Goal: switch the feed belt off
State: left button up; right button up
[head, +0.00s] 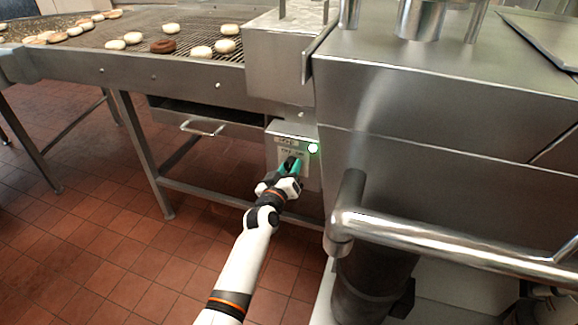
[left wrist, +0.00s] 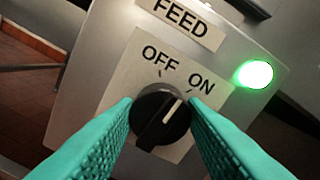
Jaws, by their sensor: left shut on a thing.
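The feed control box (head: 312,171) is a grey metal panel below the belt's frame. In the left wrist view it carries a FEED label (left wrist: 181,20), OFF and ON marks, and a lit green lamp (left wrist: 253,74). The black rotary knob (left wrist: 160,117) has a white pointer line aimed up and right, toward ON. My left gripper (left wrist: 160,125), with teal fingers, is shut on the knob, one finger on each side. In the head view the gripper (head: 292,168) covers the knob. My right gripper is not in view.
The mesh belt (head: 140,30) with several pale rings and a brown one runs above left. A drawer handle (head: 202,127) sticks out left of the box. A thick metal rail (head: 440,240) stands at the right. Open tiled floor lies below left.

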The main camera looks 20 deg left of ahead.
pick_arm(q)
jog(key=n, duration=0.3)
jog(key=shift+n+p, duration=0.3)
jog(key=shift+n, duration=1.5)
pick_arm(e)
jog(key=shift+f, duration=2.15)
pick_arm(q)
jog(key=o, duration=1)
jog(key=shift+s, duration=0.25)
jog(key=s+p, duration=0.1)
jog(key=s, duration=0.6)
jog(key=s+p, duration=0.1)
jog(key=s, duration=0.3)
jog(key=shift+s+a+p, duration=0.25)
jog(key=shift+p, duration=0.1)
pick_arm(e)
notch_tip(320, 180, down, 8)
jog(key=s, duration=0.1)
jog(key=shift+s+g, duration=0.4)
